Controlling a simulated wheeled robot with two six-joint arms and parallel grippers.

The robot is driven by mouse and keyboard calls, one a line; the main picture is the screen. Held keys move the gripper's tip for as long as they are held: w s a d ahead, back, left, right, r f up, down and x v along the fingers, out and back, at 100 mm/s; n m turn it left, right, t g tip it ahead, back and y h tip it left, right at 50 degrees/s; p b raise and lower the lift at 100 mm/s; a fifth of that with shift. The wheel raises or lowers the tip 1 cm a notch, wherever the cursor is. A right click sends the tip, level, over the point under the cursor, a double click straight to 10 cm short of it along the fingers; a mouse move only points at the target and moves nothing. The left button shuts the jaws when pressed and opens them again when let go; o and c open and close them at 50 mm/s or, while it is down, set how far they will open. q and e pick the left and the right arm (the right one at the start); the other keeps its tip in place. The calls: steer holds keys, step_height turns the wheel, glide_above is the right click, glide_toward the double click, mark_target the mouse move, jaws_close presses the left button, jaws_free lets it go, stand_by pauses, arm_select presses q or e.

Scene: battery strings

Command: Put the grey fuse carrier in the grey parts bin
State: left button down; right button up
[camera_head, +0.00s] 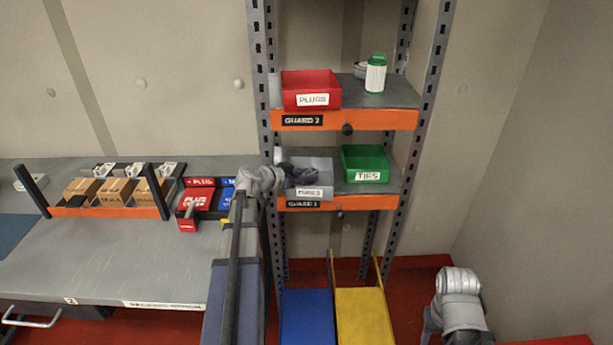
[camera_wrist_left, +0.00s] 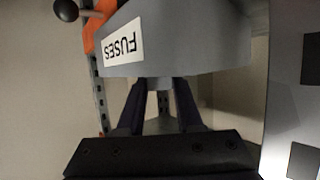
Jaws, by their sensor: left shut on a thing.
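The grey parts bin (camera_head: 318,192) sits on the middle shelf of the rack, left of the green bin. Its FUSES label shows upside down in the left wrist view, where the bin (camera_wrist_left: 205,50) fills the top. My left gripper (camera_head: 300,176) is over the bin's left part in the head view. In the left wrist view its dark fingers reach to the bin's edge, shut on a small grey piece (camera_wrist_left: 158,83), which looks like the fuse carrier. Most of the carrier is hidden. Of my right arm only a link shows; its gripper is out of view.
A green TIES bin (camera_head: 366,166) stands right of the grey bin. Above are a red PLUGS bin (camera_head: 310,88) and a green-capped bottle (camera_head: 376,74). Rack posts (camera_head: 262,90) flank the shelves. A workbench (camera_head: 110,265) with boxes is at left.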

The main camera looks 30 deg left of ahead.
arm_select(q)
steer(key=shift+f+b, duration=0.4)
steer(key=shift+f, duration=0.15)
steer(key=c, duration=0.6)
jaws_free()
steer(key=shift+o, duration=0.2)
steer(key=shift+r+p, duration=0.6)
steer(key=shift+p, duration=0.05)
steer(key=p+v, duration=0.4)
steer(key=v, duration=0.8)
steer(key=shift+p, duration=0.3)
steer(key=shift+r, duration=0.1)
